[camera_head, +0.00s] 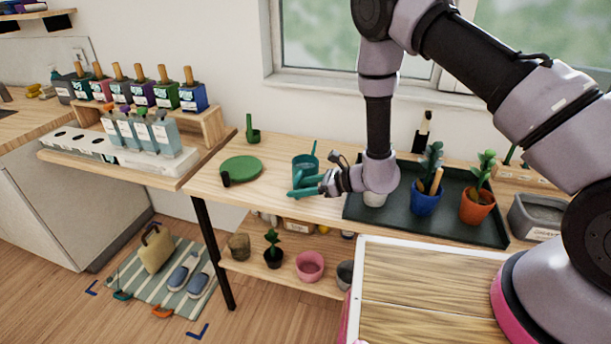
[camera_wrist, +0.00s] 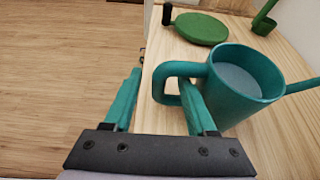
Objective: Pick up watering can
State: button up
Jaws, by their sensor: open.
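The watering can (camera_head: 303,164) is a teal cup with a side handle and a thin spout, upright on the wooden table. It also shows in the wrist view (camera_wrist: 240,95), with its handle (camera_wrist: 168,70) facing my gripper. My gripper (camera_head: 296,185) has teal fingers and is open at the can's near side. In the wrist view my gripper (camera_wrist: 160,78) has one finger left of the handle and the other overlapping the handle's opening. The handle's outer bar appears between the fingers; I cannot tell whether either finger touches it.
A green round plate-like item (camera_head: 241,169) and a small green scoop (camera_head: 253,135) lie to the left. A dark tray (camera_head: 400,222) with potted plants stands to the right, under my arm. The table's front edge is close to the can.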

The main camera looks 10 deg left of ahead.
jog(key=x, duration=0.4)
jog(key=shift+a, duration=0.1)
grip_shut()
dwell(1.3)
